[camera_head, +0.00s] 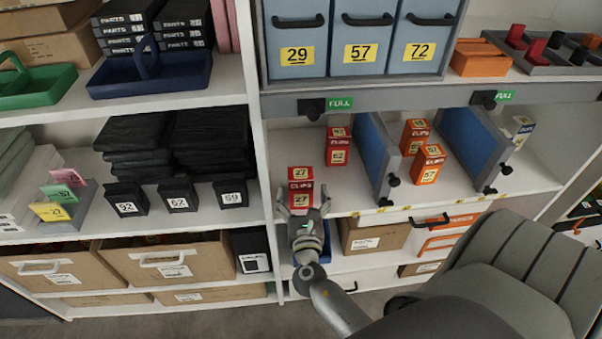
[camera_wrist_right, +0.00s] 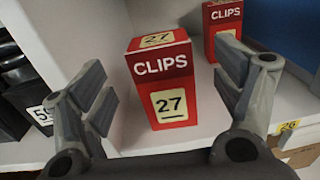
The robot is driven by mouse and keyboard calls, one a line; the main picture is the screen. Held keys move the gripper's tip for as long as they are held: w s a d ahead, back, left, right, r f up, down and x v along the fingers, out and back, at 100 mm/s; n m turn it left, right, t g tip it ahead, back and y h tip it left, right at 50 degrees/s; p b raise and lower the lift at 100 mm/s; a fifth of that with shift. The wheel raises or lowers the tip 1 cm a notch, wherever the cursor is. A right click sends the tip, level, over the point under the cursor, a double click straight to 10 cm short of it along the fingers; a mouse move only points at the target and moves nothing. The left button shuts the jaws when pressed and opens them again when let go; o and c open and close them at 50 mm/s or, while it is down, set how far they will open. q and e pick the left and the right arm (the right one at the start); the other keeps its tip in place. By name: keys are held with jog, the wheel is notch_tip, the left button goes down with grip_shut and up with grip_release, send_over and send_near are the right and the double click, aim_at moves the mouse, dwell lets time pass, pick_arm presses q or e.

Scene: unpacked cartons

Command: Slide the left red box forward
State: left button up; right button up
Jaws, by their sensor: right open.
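The left red box, a clips carton marked 27 (camera_head: 300,178), stands upright near the front edge of the middle shelf; it also shows in the right wrist view (camera_wrist_right: 170,85). My right gripper (camera_head: 304,213) is open directly in front of it. In the right wrist view its fingers (camera_wrist_right: 166,92) spread to either side of the box's near face; I cannot tell whether they touch it. A second red box, marked 62 (camera_head: 338,150), stands further back to the right and partly shows in the right wrist view (camera_wrist_right: 222,22). My left gripper is not in view.
A blue divider panel (camera_head: 374,152) stands right of the red boxes, with orange clips boxes (camera_head: 428,165) beyond it. A white shelf upright (camera_head: 258,130) is close on the left. Black boxes (camera_head: 178,195) sit left of it. Blue numbered bins (camera_head: 360,45) stand above.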

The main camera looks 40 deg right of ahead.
jog(key=v, duration=0.5)
jog(key=shift+s+a, duration=0.1)
jog(key=shift+s, duration=0.05)
jog(key=shift+f, duration=0.1)
